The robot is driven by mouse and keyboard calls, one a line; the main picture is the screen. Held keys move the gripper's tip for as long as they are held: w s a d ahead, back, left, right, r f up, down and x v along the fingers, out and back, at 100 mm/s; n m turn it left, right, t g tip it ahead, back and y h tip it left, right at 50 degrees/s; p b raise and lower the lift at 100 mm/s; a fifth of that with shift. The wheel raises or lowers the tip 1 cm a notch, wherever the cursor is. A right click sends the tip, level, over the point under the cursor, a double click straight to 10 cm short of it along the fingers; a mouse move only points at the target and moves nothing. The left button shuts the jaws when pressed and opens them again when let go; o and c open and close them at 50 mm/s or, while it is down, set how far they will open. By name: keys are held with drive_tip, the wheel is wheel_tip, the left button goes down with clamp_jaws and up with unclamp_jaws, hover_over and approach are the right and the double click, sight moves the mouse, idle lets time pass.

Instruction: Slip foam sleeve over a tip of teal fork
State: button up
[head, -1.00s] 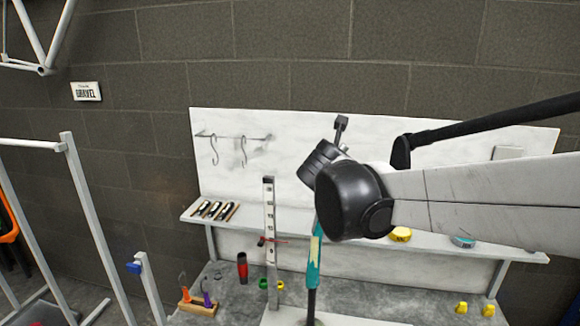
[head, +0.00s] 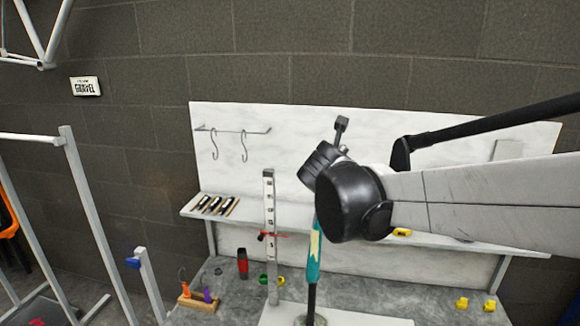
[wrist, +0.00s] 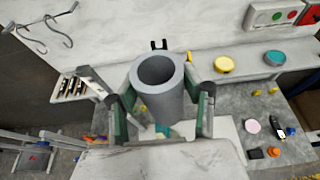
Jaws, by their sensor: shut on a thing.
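In the wrist view my gripper (wrist: 163,98) is shut on a grey foam sleeve (wrist: 164,103), a hollow tube with its open end facing up toward the camera. The teal fork (head: 314,258) stands upright in the head view, with a cream patch on its side and a dark stem below. Its top is hidden behind my dark wrist joint. My gripper and the sleeve are hidden in the head view. I cannot tell whether the sleeve touches the fork.
A ruler post (head: 269,210) with a red pointer stands left of the fork. A red-and-black bottle (head: 242,264) and a wooden tool block (head: 197,303) stand farther left. A shelf (head: 455,241) runs behind. Yellow pieces (head: 462,303) lie at the right.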

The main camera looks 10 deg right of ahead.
drive_tip(key=shift+f+b, duration=0.5)
drive_tip(key=shift+f, duration=0.25)
drive_tip(key=o, duration=0.9)
drive_tip(key=shift+o, duration=0.2)
drive_tip(key=shift+s+r, duration=0.1)
drive_tip(key=v, duration=1.2)
drive_tip(key=s+d+f+m+g+y+b, duration=0.2)
drive_tip(key=s+f+m, duration=0.7)
drive_tip(key=m, duration=0.7)
drive_tip(key=s+d+f+m+g+y+b, duration=0.1)
drive_tip(key=s+f+m+g+y+b, duration=0.1)
drive_tip(key=s+f+m, duration=0.8)
wheel_tip(320, 180, down, 5)
drive_tip(key=m+g+b, duration=0.1)
drive_tip(key=m+b, duration=0.1)
drive_tip(key=m, duration=0.4)
drive_tip(key=shift+d+g+y+b, duration=0.3)
drive_tip(key=shift+d+g, duration=0.1)
